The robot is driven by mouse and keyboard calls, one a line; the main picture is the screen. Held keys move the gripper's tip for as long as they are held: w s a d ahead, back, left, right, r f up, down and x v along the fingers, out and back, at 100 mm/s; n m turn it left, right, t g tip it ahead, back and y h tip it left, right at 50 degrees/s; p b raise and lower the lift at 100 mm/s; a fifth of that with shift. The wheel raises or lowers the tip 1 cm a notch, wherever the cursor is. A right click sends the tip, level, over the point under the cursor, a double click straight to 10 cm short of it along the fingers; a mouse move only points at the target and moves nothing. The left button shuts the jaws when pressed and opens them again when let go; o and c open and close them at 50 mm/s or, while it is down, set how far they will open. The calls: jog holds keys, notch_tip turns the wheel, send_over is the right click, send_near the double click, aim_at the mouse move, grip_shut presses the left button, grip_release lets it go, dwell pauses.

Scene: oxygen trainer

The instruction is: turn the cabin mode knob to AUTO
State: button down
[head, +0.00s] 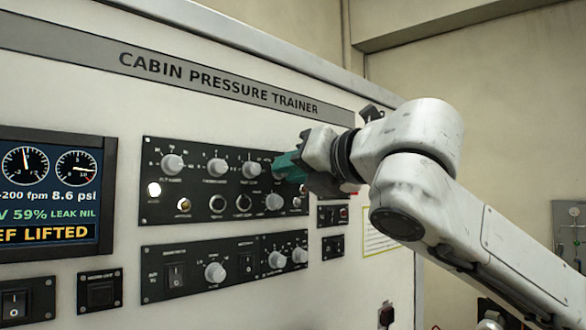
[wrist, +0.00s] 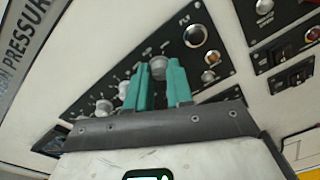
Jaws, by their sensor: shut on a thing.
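My gripper (head: 278,168) reaches in from the right to the upper right of the black upper control panel (head: 160,210). Its green fingers (wrist: 160,88) are shut on a grey knob, which I take to be the cabin mode knob (wrist: 159,68). The knob shows between the fingertips in the wrist view. In the head view the fingers hide it. Its pointer direction and position labels, AUTO among them, cannot be read.
A lower panel (head: 205,265) has more knobs and switches. A display (head: 50,195) is at the left. The space in front of the panels is clear.

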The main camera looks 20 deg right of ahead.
jog(key=shift+f, duration=0.25)
jog(key=c, duration=1.3)
grip_release()
jog(key=o, duration=0.3)
jog(key=shift+r, duration=0.15)
jog(key=b+v, duration=0.3)
jog(key=v, duration=0.7)
jog(key=shift+s+d, duration=0.15)
jog(key=shift+s, duration=0.2)
